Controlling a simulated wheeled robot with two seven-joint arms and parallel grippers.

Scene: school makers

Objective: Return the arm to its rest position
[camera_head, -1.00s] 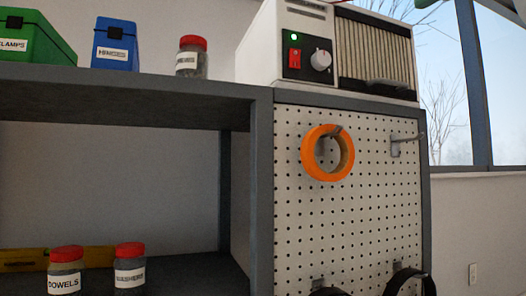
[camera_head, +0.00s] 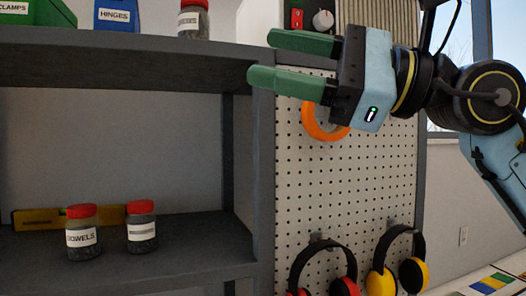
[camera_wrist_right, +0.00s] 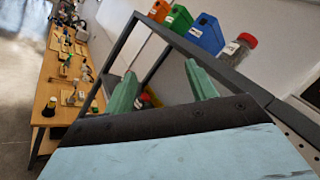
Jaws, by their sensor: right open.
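My right gripper (camera_head: 275,60) reaches in from the right in the head view, in front of the pegboard and the shelf's upright. Its two green fingers point left, apart, with nothing between them. In the right wrist view the same green fingers (camera_wrist_right: 160,88) are spread and empty, with the shelf beyond them. My left gripper is in neither view.
A shelf (camera_head: 150,60) holds jars, bins and a yellow level (camera_head: 38,218). The pegboard (camera_head: 345,180) carries an orange ring (camera_head: 318,122), partly behind my gripper, and red (camera_head: 325,262) and yellow earmuffs (camera_head: 400,262). A long workbench (camera_wrist_right: 55,70) stands at left in the wrist view.

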